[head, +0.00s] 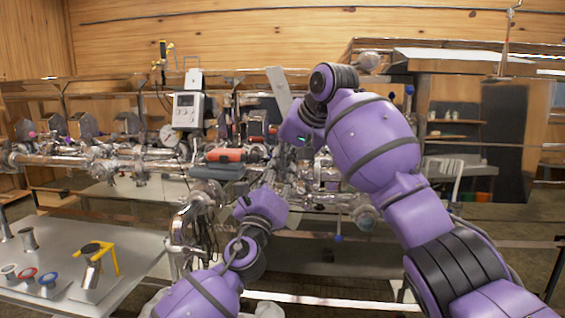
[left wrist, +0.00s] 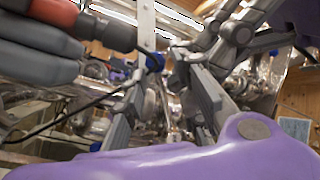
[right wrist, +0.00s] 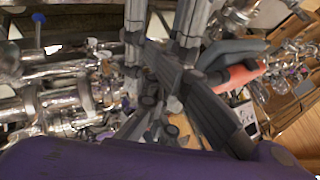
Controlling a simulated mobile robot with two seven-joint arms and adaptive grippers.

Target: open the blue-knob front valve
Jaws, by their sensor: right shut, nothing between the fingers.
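A small blue knob (head: 338,238) hangs on a short stem below the front of the metal pipework (head: 330,172). A blue-ended handle also shows in the right wrist view (right wrist: 38,17); I cannot tell if it is the same one. My right gripper (right wrist: 190,28) is shut and empty among the pipes, up and left of the hanging knob in the head view. Its fingertips are hidden there behind its own wrist. My left gripper (left wrist: 166,62) has its fingers apart and points up into the pipework. I see nothing clearly held in it.
An orange-and-grey part (head: 223,156) lies close to both grippers. A white meter box (head: 188,110) stands behind it. A metal table (head: 120,262) with cups and a yellow-handled tool (head: 92,270) is at lower left. Pipes crowd the middle.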

